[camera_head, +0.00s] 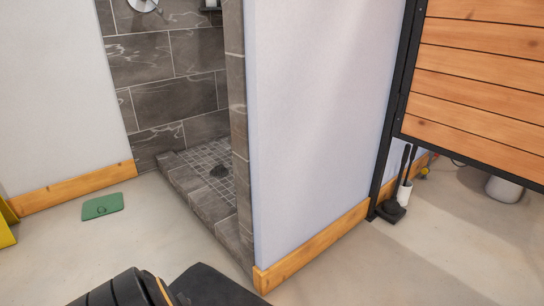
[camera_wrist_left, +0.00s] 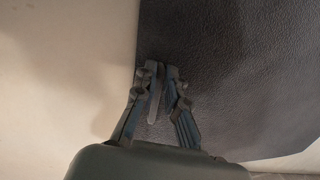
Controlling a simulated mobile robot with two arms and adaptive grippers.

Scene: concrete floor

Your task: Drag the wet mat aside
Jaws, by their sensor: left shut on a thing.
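A dark, textured mat (camera_wrist_left: 235,65) fills the right side of the left wrist view, with its straight left edge against the pale floor. My left gripper (camera_wrist_left: 160,72) is at that edge, its fingers closed on the mat's border. In the head view a dark flat piece (camera_head: 212,287), seemingly the mat, shows at the bottom edge beside a black part of my arm. Most of it is cut off there, and the fingers are hidden. My right gripper is not in view.
A tiled shower (camera_head: 205,165) with a low curb stands behind a white wall (camera_head: 310,120). A flat green object (camera_head: 102,206) lies on the floor at left, near a yellow object (camera_head: 6,225). A brush holder (camera_head: 403,193) stands by the wooden partition (camera_head: 475,95). Floor at left is mostly clear.

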